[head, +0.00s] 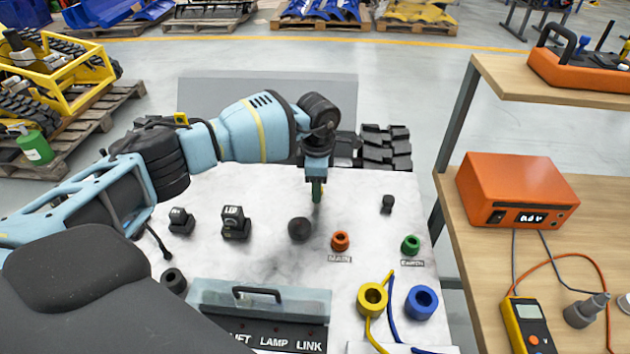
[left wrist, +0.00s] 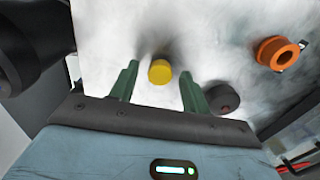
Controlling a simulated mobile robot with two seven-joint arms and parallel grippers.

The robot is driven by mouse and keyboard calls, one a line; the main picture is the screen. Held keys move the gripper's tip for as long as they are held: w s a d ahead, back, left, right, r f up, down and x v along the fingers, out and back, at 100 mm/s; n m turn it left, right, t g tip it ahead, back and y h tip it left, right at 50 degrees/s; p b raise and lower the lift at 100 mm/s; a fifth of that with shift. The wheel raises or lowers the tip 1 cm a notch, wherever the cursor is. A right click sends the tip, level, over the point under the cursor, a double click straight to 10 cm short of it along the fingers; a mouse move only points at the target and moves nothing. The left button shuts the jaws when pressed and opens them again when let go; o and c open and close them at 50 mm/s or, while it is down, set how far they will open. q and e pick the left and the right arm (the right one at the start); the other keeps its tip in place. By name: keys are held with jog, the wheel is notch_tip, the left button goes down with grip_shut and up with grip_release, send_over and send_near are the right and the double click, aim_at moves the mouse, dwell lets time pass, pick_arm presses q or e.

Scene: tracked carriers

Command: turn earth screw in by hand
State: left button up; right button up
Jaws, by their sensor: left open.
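My left gripper (head: 317,192) points down over the pale panel (head: 265,190); its green fingers are apart. In the left wrist view, a yellow round knob (left wrist: 159,71) shows between the fingers of my left gripper (left wrist: 157,78), with a gap on both sides. It may be the earth screw; the pictures do not settle this. In the head view the gripper hides it. A green ring (head: 411,243) with a small label stands at the panel's right. An orange ring (head: 340,240) labelled MAIN is left of it; an orange ring also shows in the left wrist view (left wrist: 278,53). My right gripper is not in view.
A dark round knob (head: 299,229) stands close to the gripper. Two black switches (head: 236,222) are to the left. Yellow (head: 372,298) and blue (head: 421,302) cable rings lie in front, beside a box with a handle (head: 259,300). A wooden bench (head: 545,215) bounds the right.

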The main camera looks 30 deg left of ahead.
pick_arm(q)
jog(key=shift+r+n, duration=0.25)
jog(key=shift+n, duration=0.45)
jog(key=shift+f+n, duration=0.3)
jog(key=shift+n, duration=0.1)
jog(key=n+p, duration=0.1)
jog(key=n, duration=0.1)
jog(key=n+p, duration=0.1)
jog(key=n, duration=0.2)
jog(key=n+p, duration=0.1)
jog(key=n, duration=0.1)
jog(key=shift+r+p, duration=0.35)
jog(key=shift+r, duration=0.05)
jog(key=shift+n, duration=0.8)
jog(key=shift+f+n, duration=0.2)
jog(key=shift+n, duration=0.2)
jog(key=shift+f, duration=0.2)
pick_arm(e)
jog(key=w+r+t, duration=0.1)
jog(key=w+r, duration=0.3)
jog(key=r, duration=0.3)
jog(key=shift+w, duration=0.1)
